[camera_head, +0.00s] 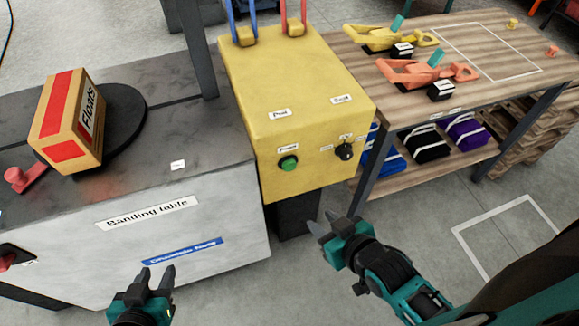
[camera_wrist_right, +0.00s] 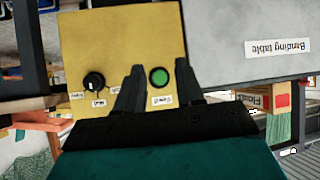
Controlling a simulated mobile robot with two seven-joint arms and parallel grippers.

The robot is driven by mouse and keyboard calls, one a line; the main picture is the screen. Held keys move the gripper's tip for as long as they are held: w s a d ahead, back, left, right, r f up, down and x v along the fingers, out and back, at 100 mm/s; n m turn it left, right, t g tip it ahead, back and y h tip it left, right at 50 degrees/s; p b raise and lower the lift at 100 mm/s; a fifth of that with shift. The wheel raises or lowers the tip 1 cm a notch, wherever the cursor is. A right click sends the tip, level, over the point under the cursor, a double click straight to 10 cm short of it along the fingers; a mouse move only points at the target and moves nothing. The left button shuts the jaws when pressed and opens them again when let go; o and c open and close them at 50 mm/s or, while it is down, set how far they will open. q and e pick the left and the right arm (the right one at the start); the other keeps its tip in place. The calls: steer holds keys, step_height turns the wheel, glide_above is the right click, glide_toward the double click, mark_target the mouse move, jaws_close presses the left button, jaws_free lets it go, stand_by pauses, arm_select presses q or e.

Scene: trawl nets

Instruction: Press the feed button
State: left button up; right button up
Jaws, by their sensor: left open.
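The feed button is a round green button (camera_head: 288,163) on the front face of the yellow machine (camera_head: 310,100), under a small label that is hard to read. It also shows in the right wrist view (camera_wrist_right: 159,76), between my right fingers. My right gripper (camera_head: 322,224) is below and to the right of the button in the head view, apart from it, with its fingers spread and empty. My left gripper (camera_head: 157,278) is open and empty in front of the banding table (camera_head: 230,220), at the lower left.
A black selector knob (camera_head: 345,151) sits right of the button. A box labelled Floats (camera_head: 68,120) stands on a dark round plate on the banding table. A wooden bench (camera_head: 440,110) with yellow and orange tools stands at the right. Floor in front is clear.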

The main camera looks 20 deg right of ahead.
jaws_close()
stand_by(1.4)
